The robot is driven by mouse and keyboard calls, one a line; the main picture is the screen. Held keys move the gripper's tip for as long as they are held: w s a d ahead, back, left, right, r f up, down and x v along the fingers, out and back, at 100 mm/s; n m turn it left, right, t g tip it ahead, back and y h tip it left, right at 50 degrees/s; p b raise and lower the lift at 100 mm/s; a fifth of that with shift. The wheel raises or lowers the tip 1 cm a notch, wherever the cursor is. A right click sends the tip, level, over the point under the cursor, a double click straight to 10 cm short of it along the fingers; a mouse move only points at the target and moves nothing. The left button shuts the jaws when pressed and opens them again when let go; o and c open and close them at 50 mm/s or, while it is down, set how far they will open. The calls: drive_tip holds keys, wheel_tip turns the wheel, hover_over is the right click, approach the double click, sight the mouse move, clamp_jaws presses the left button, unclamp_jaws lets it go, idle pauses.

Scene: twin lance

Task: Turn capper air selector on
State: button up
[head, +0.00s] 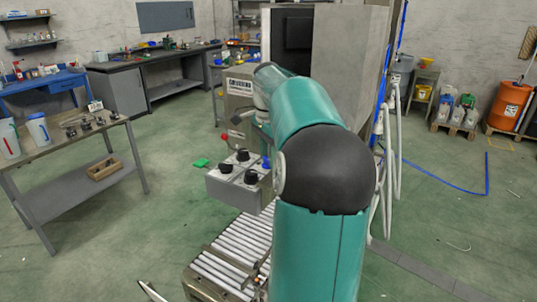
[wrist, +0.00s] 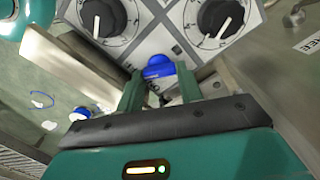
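A grey control box (head: 232,190) with several black knobs on its pale top stands left of my arm in the head view. A blue knob (head: 266,163) shows at its right side, beside my arm. In the wrist view, two black dials with white pointers (wrist: 106,18) (wrist: 215,20) sit on the pale panel, and the blue knob (wrist: 158,67) is nearer to me. My gripper (wrist: 159,76) is open, its two fingers apart with the blue knob between their tips; I cannot tell whether they touch it. Labels are unreadable, so I cannot tell which knob is the capper air selector.
A roller conveyor (head: 235,250) runs below the box. A tall grey cabinet (head: 345,60) stands behind my arm, with white hoses (head: 393,150) at its right. A red-balled lever (head: 224,137) stands just behind the box.

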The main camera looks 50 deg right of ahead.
sight(267, 158)
drive_tip(key=shift+n, duration=0.3)
drive_tip(key=shift+c, duration=0.3)
drive_tip(key=n, duration=0.5)
drive_tip(key=shift+w, duration=0.1)
drive_tip(key=n, duration=0.6)
drive_tip(key=shift+r+n, duration=0.1)
drive_tip(key=shift+n, duration=0.2)
drive_tip(key=o, duration=0.7)
wheel_tip(267, 158, up, 14)
idle(0.3)
drive_tip(key=shift+w+a, duration=0.1)
idle(0.4)
